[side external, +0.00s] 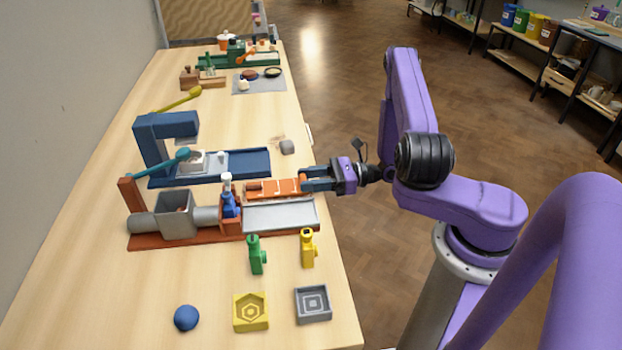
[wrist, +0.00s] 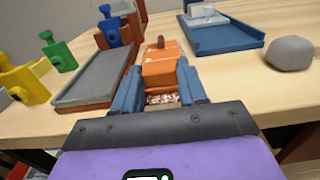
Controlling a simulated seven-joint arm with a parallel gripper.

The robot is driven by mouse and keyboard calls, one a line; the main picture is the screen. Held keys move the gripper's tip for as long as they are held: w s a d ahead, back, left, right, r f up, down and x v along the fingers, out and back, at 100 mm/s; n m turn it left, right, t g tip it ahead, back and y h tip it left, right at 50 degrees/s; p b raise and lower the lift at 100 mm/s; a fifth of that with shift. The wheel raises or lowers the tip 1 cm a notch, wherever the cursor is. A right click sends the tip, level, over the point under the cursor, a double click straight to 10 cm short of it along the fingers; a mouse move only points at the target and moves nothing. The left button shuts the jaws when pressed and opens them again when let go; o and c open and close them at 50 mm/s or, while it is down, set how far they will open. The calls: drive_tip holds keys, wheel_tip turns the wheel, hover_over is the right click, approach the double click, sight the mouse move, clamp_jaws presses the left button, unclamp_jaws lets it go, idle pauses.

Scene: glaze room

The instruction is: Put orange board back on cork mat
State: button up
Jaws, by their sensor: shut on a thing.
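The orange board (side external: 277,188) is a long block with pale lines and a brown knob at its far end. It lies roughly level beside the grey-topped tray, and it also shows in the wrist view (wrist: 160,70). My gripper (side external: 306,183) is shut on its near end, one blue finger on each side. In the wrist view a speckled brown and white patch (wrist: 163,99) shows between the fingers, below the orange part. I cannot tell whether this patch is the cork mat, or whether the board touches the surface below.
The grey-topped tray (side external: 280,217) lies close beside the board. A blue machine with a tray (side external: 248,163) and a grey lump (side external: 287,147) are behind. Green (side external: 256,254) and yellow (side external: 308,248) fittings stand in front.

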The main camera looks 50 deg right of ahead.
drive_tip(key=shift+f, duration=0.1)
drive_tip(key=o, duration=1.1)
drive_tip(key=shift+c, duration=0.2)
